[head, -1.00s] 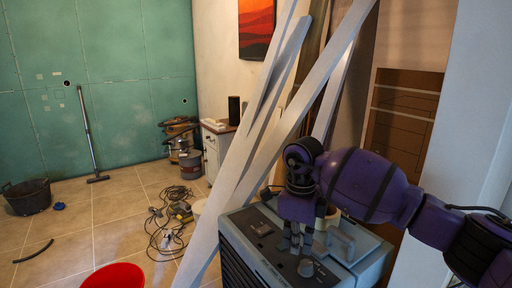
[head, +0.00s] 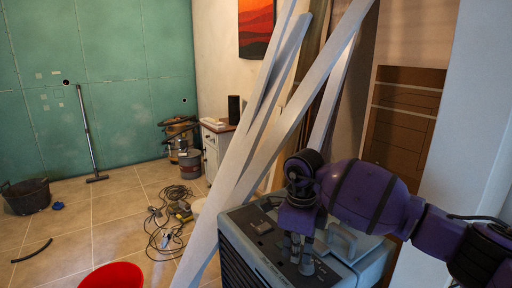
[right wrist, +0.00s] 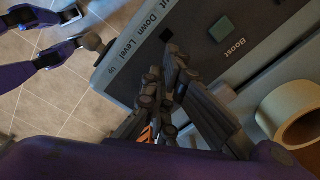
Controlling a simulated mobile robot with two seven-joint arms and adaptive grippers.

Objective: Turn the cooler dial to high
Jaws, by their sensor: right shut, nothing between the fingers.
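The cooler (head: 355,270) stands at the lower right of the head view, with a dark control panel (head: 247,216) on top. Its small grey dial (head: 306,266) stands up near the panel's front right corner. My left gripper is not in view.
A green Boost button (right wrist: 221,30) is on the panel. A tape roll (right wrist: 296,115) lies on the cooler beside my gripper. Leaning white boards (head: 240,165) stand close behind the cooler's left side. A red bucket (head: 112,276) and cables (head: 160,225) are on the floor.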

